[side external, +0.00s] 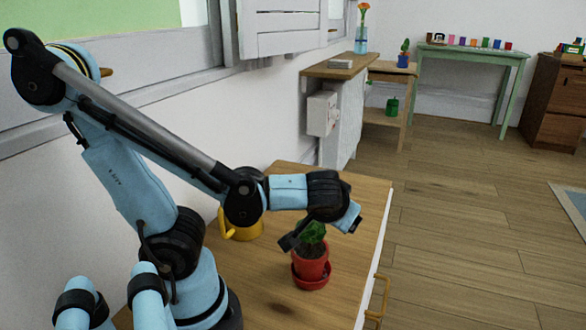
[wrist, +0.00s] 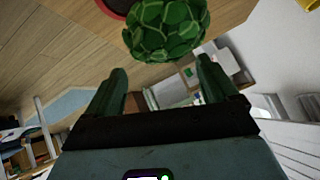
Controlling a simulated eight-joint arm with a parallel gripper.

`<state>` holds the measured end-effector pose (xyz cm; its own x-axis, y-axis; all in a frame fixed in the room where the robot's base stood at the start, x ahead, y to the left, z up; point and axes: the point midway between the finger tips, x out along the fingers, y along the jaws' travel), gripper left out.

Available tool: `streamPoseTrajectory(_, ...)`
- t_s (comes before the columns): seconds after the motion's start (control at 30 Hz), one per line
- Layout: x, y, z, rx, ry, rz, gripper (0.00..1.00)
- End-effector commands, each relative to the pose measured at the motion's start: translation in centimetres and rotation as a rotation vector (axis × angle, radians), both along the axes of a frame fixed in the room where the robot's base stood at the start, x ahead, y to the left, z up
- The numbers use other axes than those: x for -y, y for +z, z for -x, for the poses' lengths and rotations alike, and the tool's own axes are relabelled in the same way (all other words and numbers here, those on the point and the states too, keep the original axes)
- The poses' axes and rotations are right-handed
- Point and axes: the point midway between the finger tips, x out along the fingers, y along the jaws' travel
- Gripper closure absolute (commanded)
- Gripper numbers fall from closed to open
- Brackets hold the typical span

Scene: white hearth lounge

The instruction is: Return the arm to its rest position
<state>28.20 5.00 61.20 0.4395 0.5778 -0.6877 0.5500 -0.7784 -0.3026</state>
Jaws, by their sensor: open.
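My gripper (side external: 322,226) is over the wooden cabinet top, right at the potted plant, with its wrist bent downward. In the wrist view my gripper (wrist: 161,72) has its two dark green fingers spread, with nothing held between them. The round green plant (wrist: 166,30) lies just beyond the fingertips; whether they touch it I cannot tell. In the side view the plant (side external: 312,232) stands upright in a red pot (side external: 311,264) on a red saucer (side external: 310,281). My gripper partly hides its top.
A yellow watering can (side external: 240,226) stands behind the plant, partly hidden by my arm. The wooden cabinet top (side external: 350,262) is bare around the pot's right side. A white wall and shutter run close behind my arm. Shelves and a green table (side external: 470,54) stand far back.

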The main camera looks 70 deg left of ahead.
Motion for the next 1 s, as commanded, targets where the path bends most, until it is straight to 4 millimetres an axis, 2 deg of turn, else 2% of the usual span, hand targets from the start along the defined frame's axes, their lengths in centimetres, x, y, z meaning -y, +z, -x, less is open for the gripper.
streamPoseTrajectory(0.17,1.4,-0.5,-0.4,-0.108,-0.247,0.154,0.13)
streamPoseTrajectory(0.43,4.2,1.1,-0.6,-0.073,-0.523,0.312,0.13)
streamPoseTrajectory(0.6,4.9,1.8,-0.7,-0.044,-0.581,0.339,0.13)
streamPoseTrajectory(1.0,4.9,1.8,-0.7,-0.043,-0.583,0.340,0.13)
